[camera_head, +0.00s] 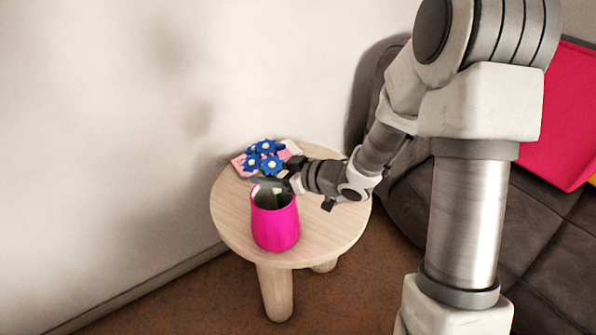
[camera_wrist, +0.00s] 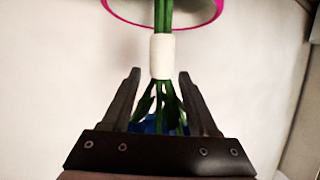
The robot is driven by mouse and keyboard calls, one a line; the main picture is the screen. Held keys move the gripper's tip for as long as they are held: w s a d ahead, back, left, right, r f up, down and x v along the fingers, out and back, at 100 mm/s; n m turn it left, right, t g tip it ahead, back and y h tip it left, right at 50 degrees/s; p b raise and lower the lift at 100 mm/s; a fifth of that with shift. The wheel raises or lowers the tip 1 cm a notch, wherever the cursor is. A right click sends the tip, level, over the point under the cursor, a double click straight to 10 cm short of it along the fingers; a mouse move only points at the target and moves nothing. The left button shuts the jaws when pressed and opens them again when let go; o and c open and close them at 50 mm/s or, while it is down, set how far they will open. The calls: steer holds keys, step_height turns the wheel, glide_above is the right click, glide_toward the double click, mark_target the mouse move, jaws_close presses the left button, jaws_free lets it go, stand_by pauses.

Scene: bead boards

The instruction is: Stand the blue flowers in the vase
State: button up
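The magenta vase (camera_head: 275,228) stands upright on the round table, its mouth facing up. The blue flowers (camera_head: 265,160) have their heads above and behind the vase's mouth in the head view. Green shows inside the mouth. In the wrist view the green stems (camera_wrist: 163,14) run from a white band (camera_wrist: 160,57) across the vase's magenta rim (camera_wrist: 205,18); their lower ends are hidden. My gripper (camera_wrist: 160,75) is open, one finger on each side of the bunch, with gaps showing between the fingers and the band. In the head view my gripper (camera_head: 270,184) is just above the rim.
The round wooden table (camera_head: 335,225) has bare top to the right of the vase. A flat pink item (camera_head: 238,165) lies at the back, partly behind the flowers. A white wall stands behind, and a dark sofa (camera_head: 400,215) with a pink cushion (camera_head: 570,120) is on the right.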

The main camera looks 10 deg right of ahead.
steer(key=p+v, duration=0.5)
steer(key=v, duration=1.1)
